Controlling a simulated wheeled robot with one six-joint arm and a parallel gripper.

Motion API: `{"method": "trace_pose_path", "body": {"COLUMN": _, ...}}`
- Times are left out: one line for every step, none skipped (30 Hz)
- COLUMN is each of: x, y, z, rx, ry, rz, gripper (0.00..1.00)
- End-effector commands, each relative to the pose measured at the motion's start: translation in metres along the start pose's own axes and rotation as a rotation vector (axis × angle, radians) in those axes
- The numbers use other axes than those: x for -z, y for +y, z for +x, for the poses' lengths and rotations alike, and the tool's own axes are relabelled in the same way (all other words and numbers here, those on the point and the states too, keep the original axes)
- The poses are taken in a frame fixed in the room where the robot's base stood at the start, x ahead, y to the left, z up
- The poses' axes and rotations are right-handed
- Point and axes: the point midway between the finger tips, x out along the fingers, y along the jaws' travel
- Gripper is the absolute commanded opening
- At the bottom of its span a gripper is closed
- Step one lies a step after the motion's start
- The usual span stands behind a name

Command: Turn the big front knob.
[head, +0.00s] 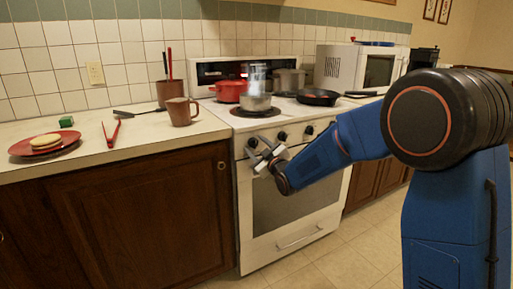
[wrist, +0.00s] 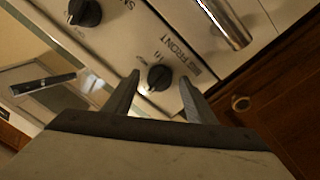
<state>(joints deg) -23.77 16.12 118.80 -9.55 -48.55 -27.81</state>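The stove front carries a row of black knobs. The leftmost knob (head: 253,142) is at my gripper (head: 262,155) in the head view. In the wrist view a black knob (wrist: 159,77) beside the printed word FRONT lies between the two fingers of my gripper (wrist: 161,83). The fingers are apart, one on each side of the knob, with visible gaps; I see no clear contact. A second black knob (wrist: 84,12) is at the top left of the wrist view. In the head view, more knobs (head: 282,135) sit to the right along the panel.
The white oven door (head: 290,231) is below the knobs. A metal pot (head: 256,102), red pot (head: 228,91) and black pan (head: 318,97) stand on the stovetop. Left on the counter are a brown mug (head: 181,112), red tongs (head: 112,133) and a red plate (head: 22,149).

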Motion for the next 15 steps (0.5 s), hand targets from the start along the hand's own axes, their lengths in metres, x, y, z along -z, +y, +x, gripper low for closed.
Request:
{"method": "trace_pose_path", "body": {"x": 0.0, "y": 0.0, "z": 0.0, "rx": 0.0, "ry": 0.0, "rz": 0.0, "gripper": 0.5}}
{"method": "trace_pose_path", "body": {"x": 0.0, "y": 0.0, "z": 0.0, "rx": 0.0, "ry": 0.0, "rz": 0.0, "gripper": 0.5}}
{"method": "trace_pose_path", "body": {"x": 0.0, "y": 0.0, "z": 0.0, "rx": 0.0, "ry": 0.0, "rz": 0.0, "gripper": 0.5}}
{"method": "trace_pose_path", "body": {"x": 0.0, "y": 0.0, "z": 0.0, "rx": 0.0, "ry": 0.0, "rz": 0.0, "gripper": 0.5}}
{"method": "trace_pose_path", "body": {"x": 0.0, "y": 0.0, "z": 0.0, "rx": 0.0, "ry": 0.0, "rz": 0.0, "gripper": 0.5}}
{"method": "trace_pose_path", "body": {"x": 0.0, "y": 0.0, "z": 0.0, "rx": 0.0, "ry": 0.0, "rz": 0.0, "gripper": 0.5}}
{"method": "trace_pose_path", "body": {"x": 0.0, "y": 0.0, "z": -0.001, "rx": 0.0, "ry": 0.0, "rz": 0.0, "gripper": 0.5}}
{"method": "trace_pose_path", "body": {"x": 0.0, "y": 0.0, "z": -0.001, "rx": 0.0, "ry": 0.0, "rz": 0.0, "gripper": 0.5}}
{"method": "trace_pose_path", "body": {"x": 0.001, "y": 0.0, "z": -0.003, "rx": -0.001, "ry": 0.001, "rz": 0.001, "gripper": 0.5}}
{"method": "trace_pose_path", "body": {"x": 0.001, "y": 0.001, "z": -0.005, "rx": -0.001, "ry": 0.001, "rz": 0.001, "gripper": 0.5}}
{"method": "trace_pose_path", "body": {"x": 0.001, "y": 0.001, "z": -0.008, "rx": -0.001, "ry": 0.001, "rz": 0.001, "gripper": 0.5}}
{"method": "trace_pose_path", "body": {"x": 0.001, "y": 0.001, "z": -0.012, "rx": -0.001, "ry": 0.0, "rz": 0.001, "gripper": 0.5}}
{"method": "trace_pose_path", "body": {"x": 0.001, "y": 0.001, "z": -0.016, "rx": -0.001, "ry": 0.0, "rz": 0.001, "gripper": 0.5}}
{"method": "trace_pose_path", "body": {"x": 0.001, "y": 0.001, "z": -0.021, "rx": -0.001, "ry": 0.0, "rz": 0.001, "gripper": 0.5}}
{"method": "trace_pose_path", "body": {"x": 0.0, "y": 0.001, "z": -0.028, "rx": 0.0, "ry": -0.001, "rz": 0.001, "gripper": 0.5}}
